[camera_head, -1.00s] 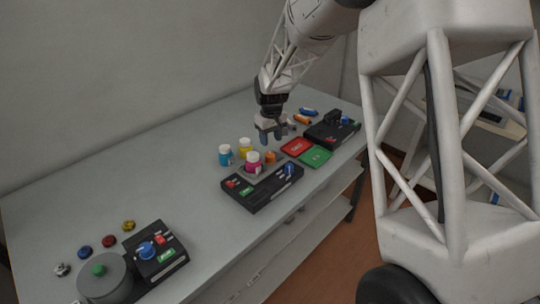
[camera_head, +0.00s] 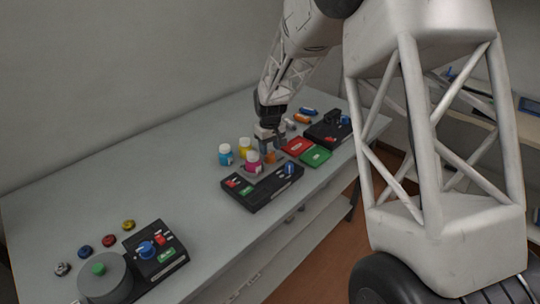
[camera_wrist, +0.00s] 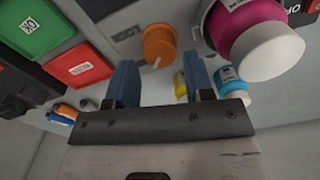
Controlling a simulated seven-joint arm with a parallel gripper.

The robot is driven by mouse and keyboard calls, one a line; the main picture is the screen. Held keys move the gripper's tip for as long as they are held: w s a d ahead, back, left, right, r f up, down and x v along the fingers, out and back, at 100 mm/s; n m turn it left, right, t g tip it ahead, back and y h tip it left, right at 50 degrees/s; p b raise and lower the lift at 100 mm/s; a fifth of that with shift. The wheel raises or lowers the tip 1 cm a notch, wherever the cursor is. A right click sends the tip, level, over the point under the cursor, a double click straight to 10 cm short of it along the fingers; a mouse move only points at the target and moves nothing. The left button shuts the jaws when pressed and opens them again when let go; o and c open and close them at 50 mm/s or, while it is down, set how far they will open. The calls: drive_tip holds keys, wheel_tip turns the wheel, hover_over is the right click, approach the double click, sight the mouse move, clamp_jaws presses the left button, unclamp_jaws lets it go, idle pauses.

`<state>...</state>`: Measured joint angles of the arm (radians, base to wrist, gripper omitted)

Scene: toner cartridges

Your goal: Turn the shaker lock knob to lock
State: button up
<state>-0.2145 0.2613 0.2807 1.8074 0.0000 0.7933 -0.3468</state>
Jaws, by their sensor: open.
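The shaker appears to be the black unit (camera_head: 262,195) in the middle of the table, with a grey platform, a blue knob (camera_head: 291,168) and a magenta bottle (camera_head: 253,163). An orange knob (camera_head: 271,158) is at its back; in the wrist view the orange knob (camera_wrist: 158,45) shows a pale mark on its face. My gripper (camera_head: 268,147) is low behind the orange knob. In the wrist view my gripper (camera_wrist: 161,82) is open, its two blue fingers apart and empty, with the knob just beyond the tips, roughly between them. I cannot tell whether they touch.
A blue bottle (camera_head: 226,155) and a yellow bottle (camera_head: 245,146) stand left of my gripper. Red (camera_head: 296,146) and green (camera_head: 316,156) pads lie to the right, near another black unit (camera_head: 328,133). A round grey device (camera_head: 105,282) is at front left. The left-middle table is clear.

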sight(270, 154)
drive_tip(key=shift+f, duration=1.9)
drive_tip(key=shift+c, duration=0.3)
drive_tip(key=c, duration=0.6)
